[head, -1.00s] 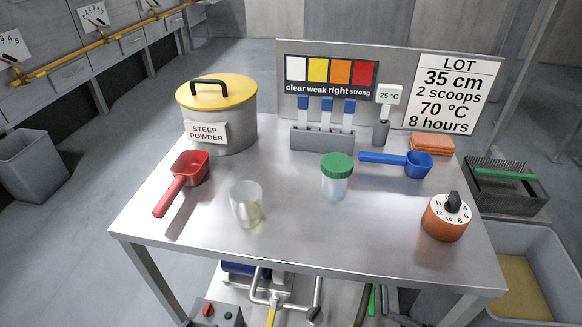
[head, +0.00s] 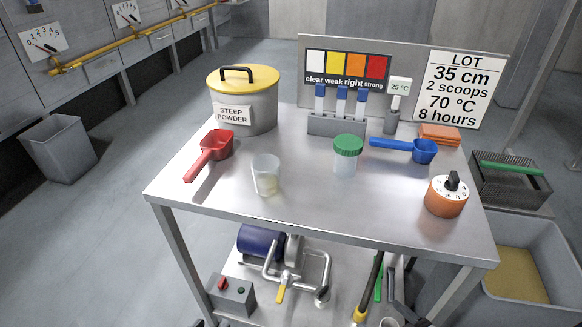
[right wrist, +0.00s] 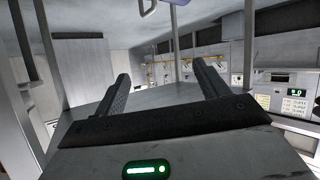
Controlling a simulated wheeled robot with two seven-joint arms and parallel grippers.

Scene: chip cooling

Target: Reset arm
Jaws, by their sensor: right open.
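My right gripper (right wrist: 160,70) shows in the right wrist view with its two dark fingers spread wide and nothing between them. A grey metal surface lies behind the fingers there, and wall panels stand farther off. In the head view, only small dark parts at the bottom edge, right of centre, may belong to my right arm. I cannot make out my left gripper in either view. The steel table (head: 300,205) stands in front of me, with no gripper over its top.
On the table stand a yellow-lidded pot (head: 250,108), red scoop (head: 217,146), clear cup (head: 266,175), green-lidded jar (head: 346,158), test-tube rack (head: 336,126), blue scoop (head: 423,151) and orange timer (head: 446,197). A pump (head: 292,262) sits on the lower shelf. A grey bin (head: 522,290) is at right.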

